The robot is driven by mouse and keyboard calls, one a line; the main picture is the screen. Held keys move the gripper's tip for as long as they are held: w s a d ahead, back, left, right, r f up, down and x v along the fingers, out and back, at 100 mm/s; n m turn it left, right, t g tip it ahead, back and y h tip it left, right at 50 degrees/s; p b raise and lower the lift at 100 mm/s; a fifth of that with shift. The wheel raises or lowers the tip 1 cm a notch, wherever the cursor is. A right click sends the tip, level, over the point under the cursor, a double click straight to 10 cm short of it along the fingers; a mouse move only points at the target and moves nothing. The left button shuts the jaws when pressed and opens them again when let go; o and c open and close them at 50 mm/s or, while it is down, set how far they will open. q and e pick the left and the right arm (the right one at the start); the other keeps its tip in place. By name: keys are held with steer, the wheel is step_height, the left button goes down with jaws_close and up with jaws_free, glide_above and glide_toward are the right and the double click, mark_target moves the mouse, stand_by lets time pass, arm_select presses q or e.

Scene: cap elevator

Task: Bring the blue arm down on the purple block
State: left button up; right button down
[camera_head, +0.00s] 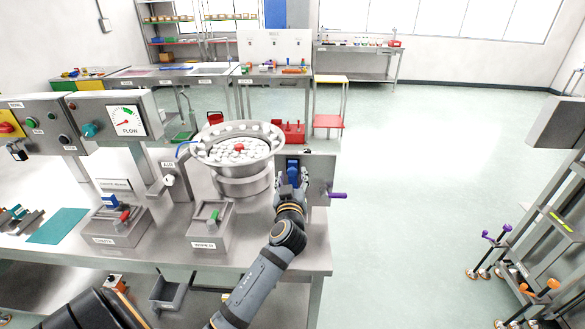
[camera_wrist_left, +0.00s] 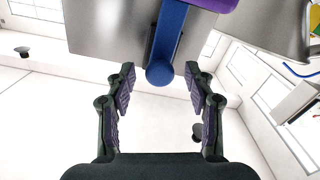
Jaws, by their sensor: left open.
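The blue arm (camera_head: 292,164) stands out on a grey metal panel at the right end of the workbench. In the left wrist view the blue arm (camera_wrist_left: 172,35) runs down from the top, and its rounded end lies between the fingertips as seen there. My left gripper (camera_head: 290,180) is at the blue arm in the head view; in the wrist view the gripper (camera_wrist_left: 159,72) has its fingers spread on either side of the arm's end. I cannot tell whether they touch it. A purple surface (camera_wrist_left: 214,3), perhaps the purple block, is cut off at the top edge. My right gripper is not in view.
A purple handle (camera_head: 338,195) sticks out from the panel's right side. A metal bowl of pale caps (camera_head: 273,149) stands left of the panel. Small boxes with a red lever (camera_head: 125,215) and green lever (camera_head: 215,216) stand on the bench.

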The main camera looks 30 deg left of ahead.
arm_select(q)
steer(key=shift+x, duration=1.1)
steer(key=shift+c, duration=0.4)
jaws_close()
